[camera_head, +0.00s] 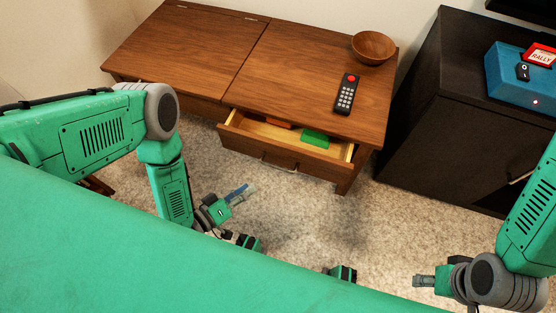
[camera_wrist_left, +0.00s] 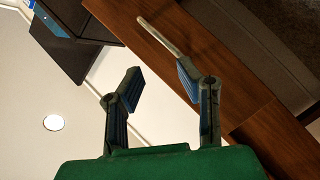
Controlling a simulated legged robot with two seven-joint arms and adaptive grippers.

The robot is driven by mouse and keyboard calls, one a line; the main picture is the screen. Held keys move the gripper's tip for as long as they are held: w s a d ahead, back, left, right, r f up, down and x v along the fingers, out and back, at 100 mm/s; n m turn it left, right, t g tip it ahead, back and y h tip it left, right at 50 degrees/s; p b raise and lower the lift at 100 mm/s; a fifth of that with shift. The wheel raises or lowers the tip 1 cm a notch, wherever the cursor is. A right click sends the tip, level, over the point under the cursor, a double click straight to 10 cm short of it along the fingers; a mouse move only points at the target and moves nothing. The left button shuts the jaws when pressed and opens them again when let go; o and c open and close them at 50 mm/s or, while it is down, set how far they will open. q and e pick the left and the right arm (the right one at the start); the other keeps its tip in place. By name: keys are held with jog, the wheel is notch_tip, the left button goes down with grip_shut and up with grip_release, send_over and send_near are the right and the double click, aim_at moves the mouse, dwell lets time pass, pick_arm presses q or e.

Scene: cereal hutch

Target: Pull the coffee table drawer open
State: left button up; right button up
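The brown wooden coffee table (camera_head: 187,50) stands ahead of me in the head view. Its right-hand drawer (camera_head: 240,143) is pulled partly out, with a green item (camera_head: 315,138) and an orange item (camera_head: 278,123) inside. The drawer's handle (camera_head: 280,163) is on its front. My left gripper (camera_head: 245,192) is in front of the drawer, to the left of the handle, apart from it. In the left wrist view its fingers (camera_wrist_left: 157,83) are spread with nothing between them; a pale bar beside brown wood (camera_wrist_left: 205,50) shows beyond them. My right gripper (camera_head: 422,281) is low at the right, away from the table.
A remote (camera_head: 347,93) and a wooden bowl (camera_head: 374,47) are on the tabletop. A black cabinet (camera_head: 440,120) stands to the right, with a blue box (camera_head: 510,85) on it. Carpet (camera_head: 310,220) in front of the drawer is clear.

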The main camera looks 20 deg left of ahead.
aim_at(279, 168)
pick_arm(q)
jog(key=shift+w+d+f+n+y+b, duration=0.35)
jog(key=shift+w+d+n, duration=0.7)
jog(key=shift+w+n, duration=0.65)
jog(key=shift+w+d+f+n+y+b, duration=0.1)
jog(key=shift+w+d+f+n+b, duration=0.4)
jog(key=shift+w+d+n, duration=0.9)
jog(key=shift+w+d+f+n+y+b, duration=0.25)
jog(key=shift+w+d+n+b, duration=0.4)
jog(key=shift+w+n, duration=1.35)
jog(key=shift+w+m, duration=0.25)
jog(key=shift+m, duration=0.05)
grip_shut()
